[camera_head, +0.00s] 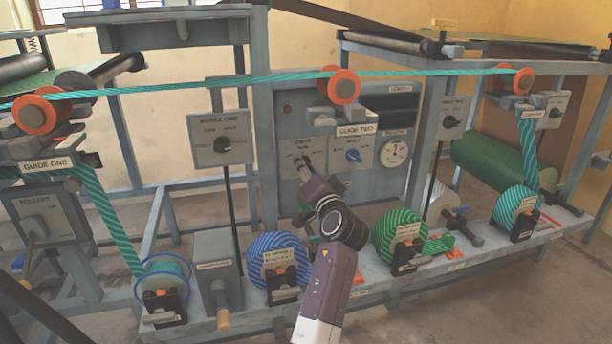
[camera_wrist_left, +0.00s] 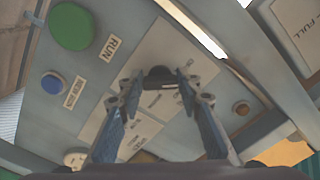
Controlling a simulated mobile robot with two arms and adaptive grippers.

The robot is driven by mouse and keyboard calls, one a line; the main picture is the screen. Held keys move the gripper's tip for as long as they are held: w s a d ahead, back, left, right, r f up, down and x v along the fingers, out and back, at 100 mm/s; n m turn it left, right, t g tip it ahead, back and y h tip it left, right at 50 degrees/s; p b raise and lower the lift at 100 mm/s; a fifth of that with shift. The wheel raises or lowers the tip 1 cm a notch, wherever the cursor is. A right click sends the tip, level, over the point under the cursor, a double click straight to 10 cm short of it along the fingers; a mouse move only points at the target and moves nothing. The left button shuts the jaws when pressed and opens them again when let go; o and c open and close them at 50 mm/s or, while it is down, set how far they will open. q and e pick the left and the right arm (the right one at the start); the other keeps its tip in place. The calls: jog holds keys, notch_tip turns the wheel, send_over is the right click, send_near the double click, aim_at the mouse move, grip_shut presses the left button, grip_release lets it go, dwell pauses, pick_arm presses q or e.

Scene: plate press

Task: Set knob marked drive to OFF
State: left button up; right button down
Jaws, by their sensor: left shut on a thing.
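The drive knob (camera_wrist_left: 160,72) is a small dark knob on a pale label plate in the left wrist view. Its plate (camera_head: 290,146), with lettering above that looks like DRIVE, is at the centre of the machine's front panel in the head view. My left gripper (camera_head: 304,161) reaches up to this plate and covers most of the knob there. In the wrist view my left gripper (camera_wrist_left: 158,80) has a blue-grey finger on each side of the knob and is shut on it. The knob's pointer and position marks are not readable. My right gripper is not in view.
A blue knob (camera_head: 353,155) and a round gauge (camera_head: 395,152) are close to the right on the panel. A green button (camera_wrist_left: 71,27) marked RUN and a blue button (camera_wrist_left: 52,84) are nearby. A teal rope (camera_head: 210,82) runs above over orange rollers (camera_head: 342,87).

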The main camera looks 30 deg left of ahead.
pick_arm(q)
jog(key=n+b, duration=0.2)
jog(key=n, duration=0.2)
jog(key=shift+f+b, duration=0.15)
jog(key=shift+b, duration=0.25)
dwell(0.4)
jog(key=o, duration=1.2)
jog(key=shift+c, duration=0.2)
notch_tip(320, 180, up, 10)
jog(key=shift+r, duration=0.1)
